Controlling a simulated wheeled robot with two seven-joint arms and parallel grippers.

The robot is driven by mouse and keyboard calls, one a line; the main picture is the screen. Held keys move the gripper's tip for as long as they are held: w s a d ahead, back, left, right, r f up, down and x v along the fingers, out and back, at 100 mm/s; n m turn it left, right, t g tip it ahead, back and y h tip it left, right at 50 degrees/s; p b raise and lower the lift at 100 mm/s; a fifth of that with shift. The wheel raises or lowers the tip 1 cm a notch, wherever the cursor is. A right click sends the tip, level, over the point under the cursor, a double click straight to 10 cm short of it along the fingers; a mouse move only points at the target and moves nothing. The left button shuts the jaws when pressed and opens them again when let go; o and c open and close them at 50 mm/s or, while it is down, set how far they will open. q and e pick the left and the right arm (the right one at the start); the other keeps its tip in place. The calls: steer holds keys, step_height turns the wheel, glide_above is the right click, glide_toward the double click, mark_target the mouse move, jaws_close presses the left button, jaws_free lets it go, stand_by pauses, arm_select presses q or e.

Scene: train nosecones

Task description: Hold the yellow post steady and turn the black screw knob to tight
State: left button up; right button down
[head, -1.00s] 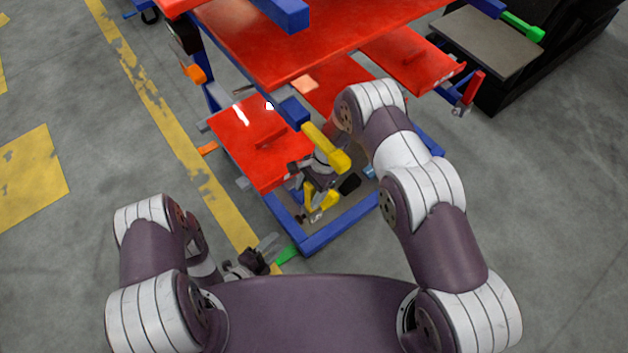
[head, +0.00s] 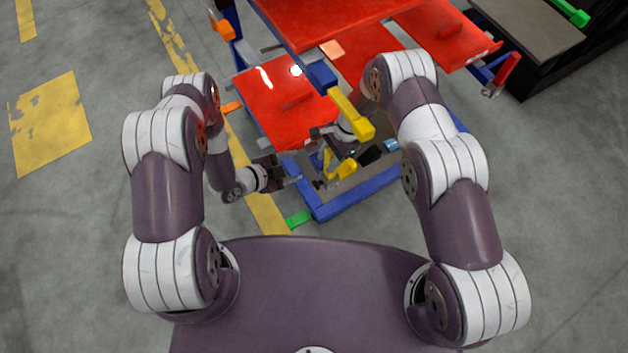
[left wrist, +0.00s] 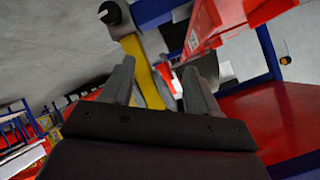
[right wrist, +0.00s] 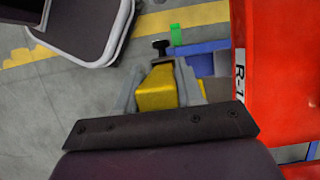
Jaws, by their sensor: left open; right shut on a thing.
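The yellow post (right wrist: 157,90) sits between the fingers of my right gripper (right wrist: 158,84) in the right wrist view. That gripper is shut on it. The black screw knob (right wrist: 160,46) stands just past the post's end, clear of the right fingers. In the head view, yellow parts (head: 347,169) show low at the cart's corner, near my left gripper (head: 294,178), partly hidden by my right arm. My left gripper is open. In the left wrist view, the yellow post (left wrist: 146,75) shows beyond its fingers, and a dark round part, possibly the knob, is at the top left.
Red panels (head: 285,100) and a blue frame (head: 350,197) make up the cart. Another yellow bar (head: 352,114) projects from a blue beam above the work spot. A green piece (head: 299,219) lies at the near corner. Open floor is on the left.

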mark_target(314, 185)
arm_select(q)
steer(key=s+f+n+g+y, duration=0.2)
steer(key=s+n+g, duration=0.1)
steer(key=s+n, duration=0.25)
steer(key=shift+n, duration=0.35)
steer(key=x, duration=1.1)
steer(key=shift+w+f, duration=0.2)
steer(key=shift+w, duration=0.3)
steer(key=c, duration=1)
steer(key=shift+t, duration=0.4)
